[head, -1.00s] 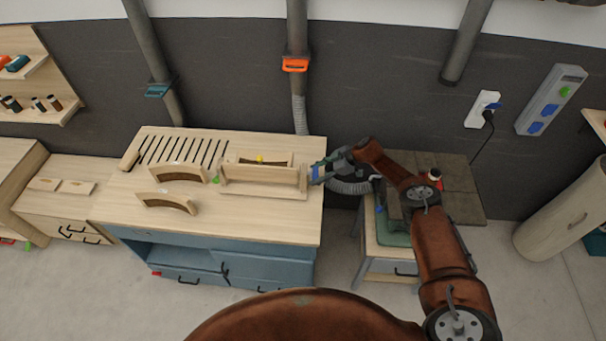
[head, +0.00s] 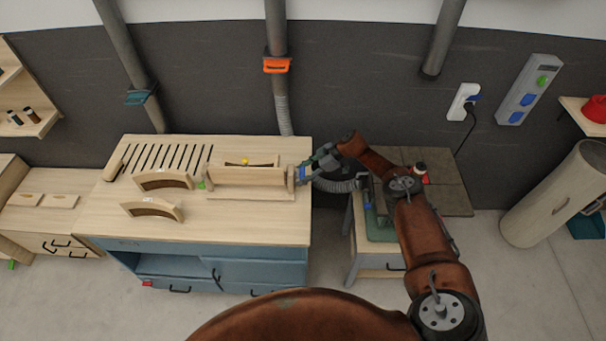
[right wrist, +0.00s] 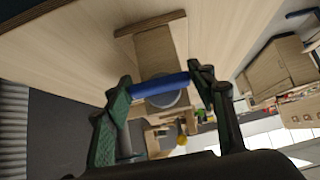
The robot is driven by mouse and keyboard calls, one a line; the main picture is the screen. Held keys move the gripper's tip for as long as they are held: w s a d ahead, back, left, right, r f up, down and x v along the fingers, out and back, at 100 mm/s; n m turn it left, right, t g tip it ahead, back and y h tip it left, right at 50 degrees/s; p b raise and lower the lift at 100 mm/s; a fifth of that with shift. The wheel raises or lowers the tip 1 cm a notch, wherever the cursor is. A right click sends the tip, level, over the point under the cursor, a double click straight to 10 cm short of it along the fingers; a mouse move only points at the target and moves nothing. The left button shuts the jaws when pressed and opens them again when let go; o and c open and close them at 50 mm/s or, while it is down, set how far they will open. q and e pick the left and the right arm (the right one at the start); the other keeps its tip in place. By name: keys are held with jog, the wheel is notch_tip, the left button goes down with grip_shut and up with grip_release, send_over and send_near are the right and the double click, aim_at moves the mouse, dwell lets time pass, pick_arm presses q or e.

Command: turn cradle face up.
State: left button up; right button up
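The wooden cradle (head: 245,176) sits on the workbench, a long pale trough-like piece with an upright plate at its right end. A small yellow knob (head: 245,161) shows along its back and a green one (head: 201,185) at its left end. I cannot tell which face is up. My right gripper (head: 305,172) is at the right end plate. In the right wrist view a blue bar-like handle (right wrist: 160,87) lies between the fingers of my right gripper (right wrist: 162,82), and both fingers appear to touch its ends. My left gripper is not in view.
Two curved wooden pieces (head: 163,180) (head: 152,209) stand left of the cradle on the workbench (head: 260,230). Slots run along the bench's back left. The bench's front right is clear.

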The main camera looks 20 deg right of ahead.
jog(key=o, duration=0.3)
jog(key=shift+o, duration=0.2)
jog(key=shift+d, duration=0.1)
jog(key=v, duration=1.2)
